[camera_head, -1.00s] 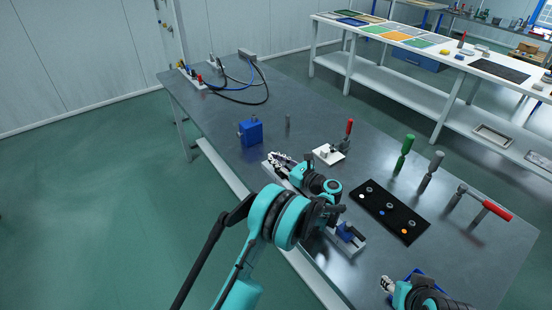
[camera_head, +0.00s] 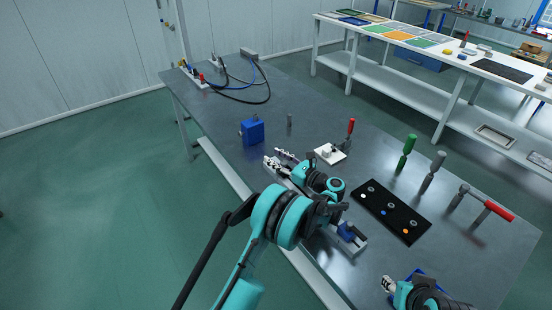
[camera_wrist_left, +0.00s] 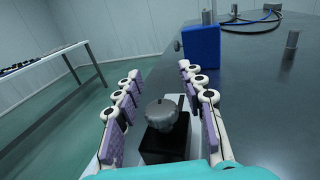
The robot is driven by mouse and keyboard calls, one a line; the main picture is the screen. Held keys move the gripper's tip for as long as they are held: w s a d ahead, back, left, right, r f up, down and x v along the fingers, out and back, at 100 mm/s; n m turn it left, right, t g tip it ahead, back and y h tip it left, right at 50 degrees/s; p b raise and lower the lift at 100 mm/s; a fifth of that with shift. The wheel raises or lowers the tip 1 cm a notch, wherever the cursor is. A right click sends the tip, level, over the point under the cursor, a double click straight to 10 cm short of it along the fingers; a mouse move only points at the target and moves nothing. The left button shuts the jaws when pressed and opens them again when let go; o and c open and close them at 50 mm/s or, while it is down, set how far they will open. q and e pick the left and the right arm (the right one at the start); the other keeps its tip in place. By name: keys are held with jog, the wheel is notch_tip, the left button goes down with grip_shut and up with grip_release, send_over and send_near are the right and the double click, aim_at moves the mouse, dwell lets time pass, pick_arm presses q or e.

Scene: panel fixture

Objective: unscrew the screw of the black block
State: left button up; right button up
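The black block (camera_wrist_left: 165,147) stands upright in the left wrist view with the grey knurled head of its screw (camera_wrist_left: 161,113) on top. My left gripper (camera_wrist_left: 160,87) is open, with one finger on each side of the screw head and a visible gap to both. In the head view, the left gripper (camera_head: 277,159) reaches over the pale rail (camera_head: 352,246) along the table's front edge; the block is hidden there by the gripper and arm. My right gripper (camera_head: 388,284) is low at the right; its finger opening is too small to judge.
A blue block (camera_wrist_left: 201,47) stands beyond the left gripper, with a grey post (camera_head: 289,120) near it.

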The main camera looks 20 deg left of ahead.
pick_arm(q)
jog(key=shift+r, duration=0.15)
notch_tip(320, 180, up, 10)
dwell(0.3)
